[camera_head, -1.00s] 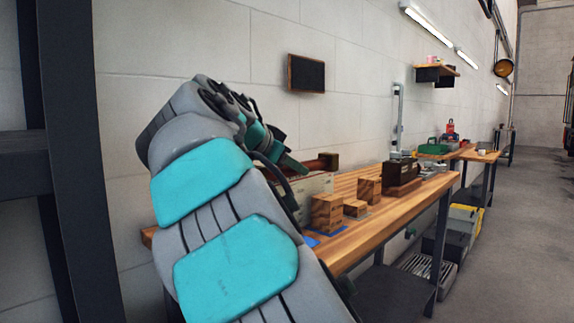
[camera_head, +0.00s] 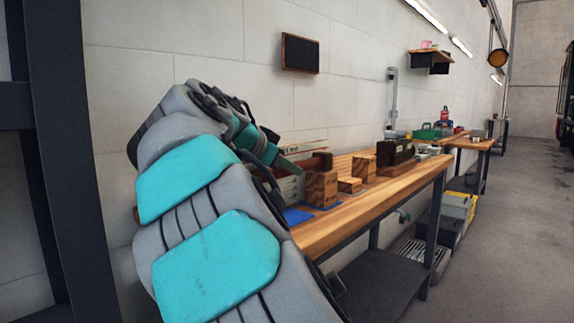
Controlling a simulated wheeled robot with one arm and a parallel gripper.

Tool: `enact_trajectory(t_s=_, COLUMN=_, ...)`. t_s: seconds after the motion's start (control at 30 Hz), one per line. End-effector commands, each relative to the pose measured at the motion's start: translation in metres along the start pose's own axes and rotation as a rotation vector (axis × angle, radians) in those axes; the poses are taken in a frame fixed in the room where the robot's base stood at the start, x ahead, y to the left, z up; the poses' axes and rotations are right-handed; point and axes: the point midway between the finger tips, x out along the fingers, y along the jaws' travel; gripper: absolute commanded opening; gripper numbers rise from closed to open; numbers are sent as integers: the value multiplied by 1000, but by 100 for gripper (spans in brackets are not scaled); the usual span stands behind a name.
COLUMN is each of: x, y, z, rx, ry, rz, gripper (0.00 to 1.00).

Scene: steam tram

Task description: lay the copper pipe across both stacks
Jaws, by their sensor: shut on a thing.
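My gripper (camera_head: 289,165) is at the end of my grey and turquoise arm, above the left part of the workbench, with its jaws largely hidden. It is shut on the copper pipe (camera_head: 312,163), a reddish-brown tube whose thicker right end shows just beyond the gripper. The pipe's left part is hidden behind my arm. One wooden stack (camera_head: 321,190) stands below and close to the pipe's right end. A second wooden stack (camera_head: 362,169) stands further right and back. I cannot tell whether the pipe touches a stack.
A low wooden block (camera_head: 350,184) lies between the stacks. A dark brown box-like object (camera_head: 395,152) stands behind them. A blue sheet (camera_head: 298,216) lies on the workbench (camera_head: 345,218) near its front left. Shelving uprights (camera_head: 58,160) stand close on the left. The aisle floor at right is clear.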

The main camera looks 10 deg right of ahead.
Motion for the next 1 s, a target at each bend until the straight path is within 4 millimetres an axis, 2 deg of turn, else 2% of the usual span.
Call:
enact_trajectory(t_s=0.33, x=0, y=0, z=1, rx=1, ry=2, rz=-2, gripper=0)
enact_trajectory(t_s=0.37, x=0, y=0, z=1, rx=1, ry=2, rz=-2, gripper=35)
enact_trajectory(t_s=0.4, x=0, y=0, z=1, rx=1, ry=2, rz=-2, gripper=40)
enact_trajectory(t_s=0.67, x=1, y=0, z=2, rx=0, ry=1, rz=-1, gripper=69)
enact_trajectory(t_s=0.83, x=1, y=0, z=2, rx=0, ry=1, rz=-1, gripper=69)
enact_trajectory(t_s=1.0, x=1, y=0, z=2, rx=0, ry=0, rz=-1, gripper=87)
